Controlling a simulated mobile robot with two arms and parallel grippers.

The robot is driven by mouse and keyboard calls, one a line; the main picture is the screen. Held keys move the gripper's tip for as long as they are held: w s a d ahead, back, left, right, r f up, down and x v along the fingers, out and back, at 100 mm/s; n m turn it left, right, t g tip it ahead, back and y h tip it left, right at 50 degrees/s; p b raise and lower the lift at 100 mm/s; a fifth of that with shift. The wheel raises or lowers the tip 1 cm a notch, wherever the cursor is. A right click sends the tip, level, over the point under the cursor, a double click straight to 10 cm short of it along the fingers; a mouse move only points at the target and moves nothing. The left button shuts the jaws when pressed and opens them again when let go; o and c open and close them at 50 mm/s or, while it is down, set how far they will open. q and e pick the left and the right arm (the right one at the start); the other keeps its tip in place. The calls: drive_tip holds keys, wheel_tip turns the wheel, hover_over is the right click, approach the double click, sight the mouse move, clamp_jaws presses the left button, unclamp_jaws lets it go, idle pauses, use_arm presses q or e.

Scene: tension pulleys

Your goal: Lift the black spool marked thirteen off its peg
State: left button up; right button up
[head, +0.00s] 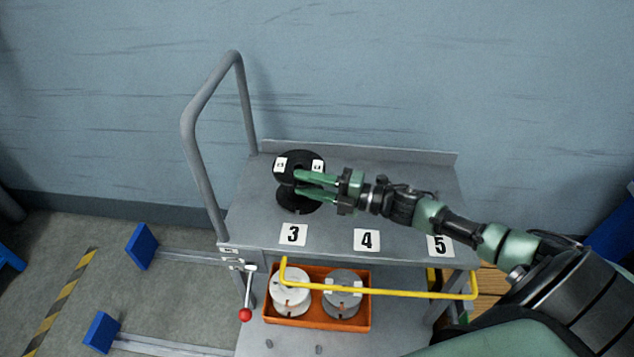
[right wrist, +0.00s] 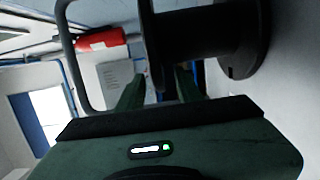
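The black spool (head: 287,162) stands upright near the left end of the grey cart top, behind the number 3 card. Small white labels are on its upper flange; their marking is too small to read. My right gripper (head: 301,182) reaches in from the right, its green fingers at the upper flange. In the right wrist view, the spool (right wrist: 195,35) lies sideways across the top, and my fingers (right wrist: 158,90) are apart with one flange edge between them. A gap shows there, and no firm contact is visible. The peg is hidden. My left gripper is out of view.
The cart top (head: 385,170) has a low back lip, a tall grey handle (head: 197,150) at left and cards 3, 4 and 5 in front. A yellow bar (head: 400,293) crosses the front. Below it, an orange bin (head: 318,322) holds white and grey discs.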

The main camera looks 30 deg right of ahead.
sight(284, 166)
drive_tip(key=x, duration=0.5)
clamp_jaws()
idle(1.4)
